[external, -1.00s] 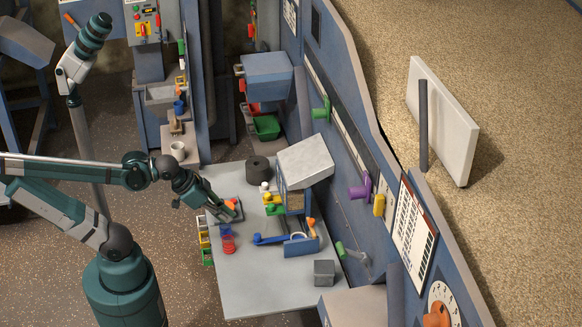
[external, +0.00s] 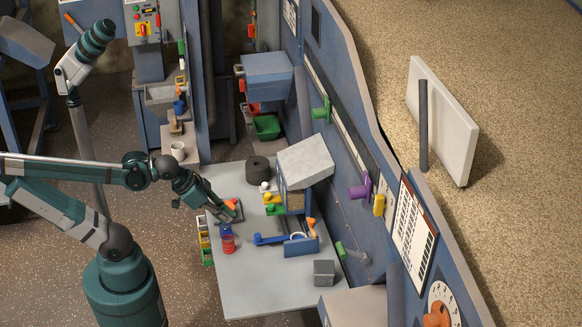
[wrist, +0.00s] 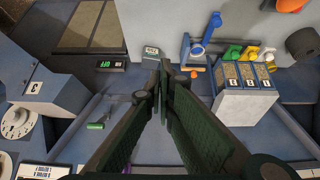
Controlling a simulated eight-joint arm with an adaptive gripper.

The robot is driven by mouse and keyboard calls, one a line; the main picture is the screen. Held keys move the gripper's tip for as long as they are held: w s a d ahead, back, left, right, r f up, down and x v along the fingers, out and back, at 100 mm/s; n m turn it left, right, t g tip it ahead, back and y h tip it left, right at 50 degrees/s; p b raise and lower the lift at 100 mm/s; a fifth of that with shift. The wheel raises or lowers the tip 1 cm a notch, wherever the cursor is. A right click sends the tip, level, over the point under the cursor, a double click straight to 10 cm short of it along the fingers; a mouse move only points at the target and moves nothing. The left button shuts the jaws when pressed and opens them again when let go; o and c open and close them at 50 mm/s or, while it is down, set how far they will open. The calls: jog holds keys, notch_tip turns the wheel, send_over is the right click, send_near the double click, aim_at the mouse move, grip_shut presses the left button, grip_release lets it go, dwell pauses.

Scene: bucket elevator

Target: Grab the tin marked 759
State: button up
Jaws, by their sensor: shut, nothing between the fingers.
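I cannot read 759 on anything in view. A small grey box-shaped tin (external: 324,272) stands near the front right of the grey table (external: 265,290). A grey box with a small pale label (wrist: 150,53) shows ahead of the fingertips in the wrist view; the label is too small to read. A red and blue stack (external: 227,240) stands near the table's left edge. My gripper (external: 235,212) is above the table's left side, close to that stack and well away from the grey tin. In the wrist view its fingers (wrist: 163,72) meet at the tips, with nothing between them.
A black cylinder (external: 258,169) stands at the table's back. A bin unit with coloured scoops (external: 272,198) and a blue bracket (external: 300,245) occupy the right side. The blue machine wall (external: 345,150) bounds the right. The table's front left is clear.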

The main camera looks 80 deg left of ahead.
jog(key=o, duration=2)
jog(key=shift+o, duration=0.2)
jog(key=shift+w, duration=0.1)
jog(key=n+g, duration=0.7)
jog(key=n, duration=0.8)
send_over(324, 268)
jog(key=f, duration=2.3)
jog(key=shift+s+a+f, duration=0.1)
jog(key=shift+s+f, duration=0.05)
jog(key=shift+s, duration=0.05)
jog(key=shift+w+f, duration=0.2)
jog(key=shift+f, duration=0.35)
